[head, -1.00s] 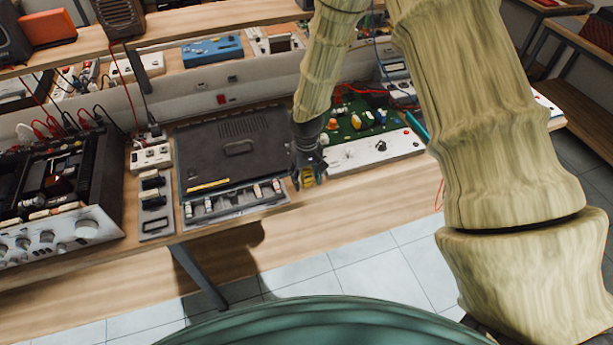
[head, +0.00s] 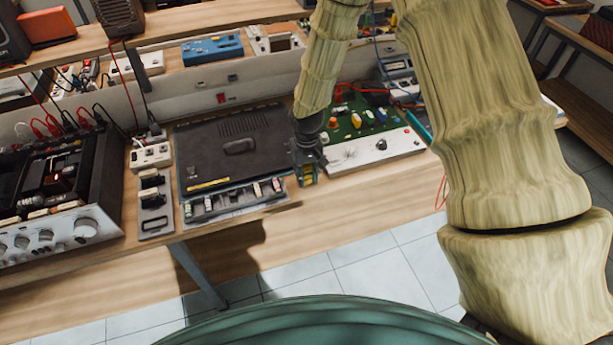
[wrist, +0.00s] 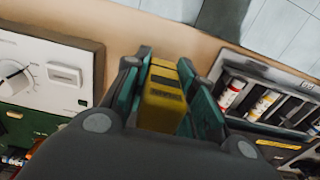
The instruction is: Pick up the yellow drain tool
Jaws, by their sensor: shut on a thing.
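The yellow drain tool (wrist: 163,95) is a small yellow block-like piece with a dark marking, held between the teal-lined fingers of my gripper (wrist: 166,68) in the wrist view. In the head view my gripper (head: 307,172) is at the bench's front edge, between the black case and the white-and-green board. A little yellow shows between its fingers there. The gripper is shut on the tool. The tool's near end is hidden by the gripper body in the wrist view.
A black case (head: 235,145) with a yellow strip and a front tray of small cylinders lies left of my gripper. A circuit board with a white dial panel (head: 375,150) is on the right. An amplifier (head: 60,190) stands far left. Tiled floor is clear in front.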

